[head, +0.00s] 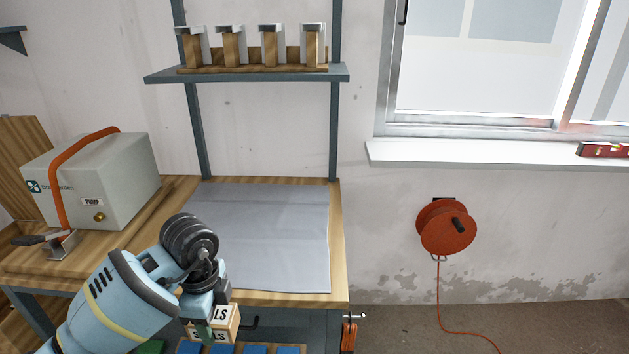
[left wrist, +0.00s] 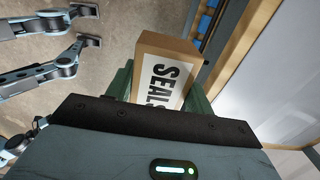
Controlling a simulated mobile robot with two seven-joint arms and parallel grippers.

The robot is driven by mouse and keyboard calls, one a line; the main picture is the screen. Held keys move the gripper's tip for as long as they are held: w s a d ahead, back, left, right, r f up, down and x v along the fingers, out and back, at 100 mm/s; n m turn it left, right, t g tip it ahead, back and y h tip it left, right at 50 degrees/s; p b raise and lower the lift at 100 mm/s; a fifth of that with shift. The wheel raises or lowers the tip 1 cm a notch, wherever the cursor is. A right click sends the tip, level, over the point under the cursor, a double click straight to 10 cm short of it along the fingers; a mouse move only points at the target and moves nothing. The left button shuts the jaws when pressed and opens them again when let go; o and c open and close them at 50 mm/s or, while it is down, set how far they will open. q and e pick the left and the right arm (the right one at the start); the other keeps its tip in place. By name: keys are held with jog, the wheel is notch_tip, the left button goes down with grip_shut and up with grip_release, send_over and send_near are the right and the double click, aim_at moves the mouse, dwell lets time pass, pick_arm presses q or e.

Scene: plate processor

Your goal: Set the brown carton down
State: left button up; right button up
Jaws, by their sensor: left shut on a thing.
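The brown carton (head: 226,322) is a small box with a white label reading SEALS. It shows low in the head view, in front of the workbench's front edge and partly behind my gripper. My left gripper (head: 208,322) is shut on it. In the left wrist view the carton (left wrist: 174,46) sits between the two green fingers of the left gripper (left wrist: 160,88), its label towards the camera. What lies directly under the carton is hidden. My right gripper is in neither view.
The wooden workbench (head: 338,240) bears a clear grey mat (head: 265,230). A grey pump box (head: 100,180) with an orange handle stands at its left. A shelf (head: 245,73) with several wooden-and-metal blocks hangs above. Blue items (head: 255,350) line the bottom edge. An orange cable reel (head: 447,227) hangs right.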

pick_arm(q)
notch_tip(320, 180, up, 17)
jog(key=w+p, duration=0.1)
jog(key=p, duration=0.4)
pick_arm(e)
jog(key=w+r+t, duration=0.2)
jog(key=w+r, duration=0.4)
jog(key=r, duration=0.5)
pick_arm(q)
jog(key=s+a+f+n, duration=0.1)
jog(key=s+f+n, duration=0.2)
jog(key=s+n, duration=0.5)
jog(key=s+a+f+n, duration=0.1)
jog(key=s+f+n, duration=0.2)
jog(key=s+n, duration=0.5)
jog(key=shift+a+f+n, duration=0.15)
jog(key=shift+f+n, duration=0.1)
jog(key=shift+n, duration=0.95)
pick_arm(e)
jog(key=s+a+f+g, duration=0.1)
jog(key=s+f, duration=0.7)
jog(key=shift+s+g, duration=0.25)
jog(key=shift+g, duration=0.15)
pick_arm(q)
jog(key=shift+f, duration=0.1)
